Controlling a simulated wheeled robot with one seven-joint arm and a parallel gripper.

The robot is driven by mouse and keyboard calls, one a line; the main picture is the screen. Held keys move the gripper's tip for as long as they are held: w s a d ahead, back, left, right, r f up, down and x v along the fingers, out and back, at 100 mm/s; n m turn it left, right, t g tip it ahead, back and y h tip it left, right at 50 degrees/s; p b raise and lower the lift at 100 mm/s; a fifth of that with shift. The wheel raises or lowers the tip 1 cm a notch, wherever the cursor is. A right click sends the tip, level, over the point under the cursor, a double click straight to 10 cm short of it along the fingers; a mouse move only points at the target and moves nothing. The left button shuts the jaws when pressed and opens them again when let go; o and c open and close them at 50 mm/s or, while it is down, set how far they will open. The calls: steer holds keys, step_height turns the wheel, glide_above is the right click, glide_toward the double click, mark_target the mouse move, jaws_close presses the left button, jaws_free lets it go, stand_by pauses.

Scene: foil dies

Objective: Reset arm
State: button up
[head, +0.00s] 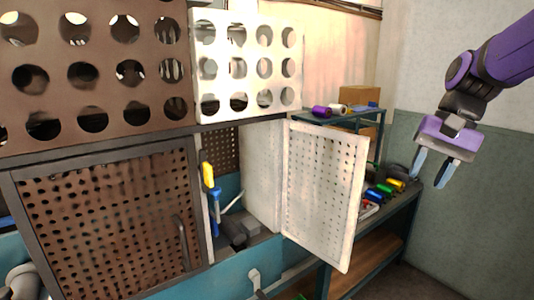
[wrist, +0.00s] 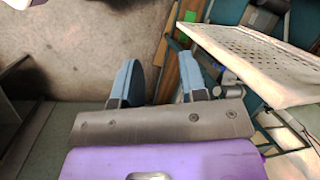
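My purple arm reaches in from the upper right of the head view, and my gripper (head: 432,172) hangs at its end with the fingers pointing down. Its two blue fingers are apart with nothing between them. It is in the air to the right of the open white perforated door (head: 322,192), apart from it. In the wrist view my gripper (wrist: 160,80) also shows open and empty, above the floor and the edge of a wooden shelf.
A brown cabinet door (head: 110,225) is shut at the left. A workbench (head: 395,225) with colored spools (head: 385,189) stands behind the white door. A cardboard box (head: 360,98) sits on a shelf behind. The space around my gripper is clear.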

steer(key=s+n+t+h, duration=0.3)
steer(key=s+n+t, duration=0.2)
steer(key=s, duration=1)
steer(key=shift+d+r+n+t+h, duration=0.3)
steer(key=shift+n+t, duration=0.1)
steer(key=shift+t, duration=0.1)
steer(key=shift+s, duration=0.2)
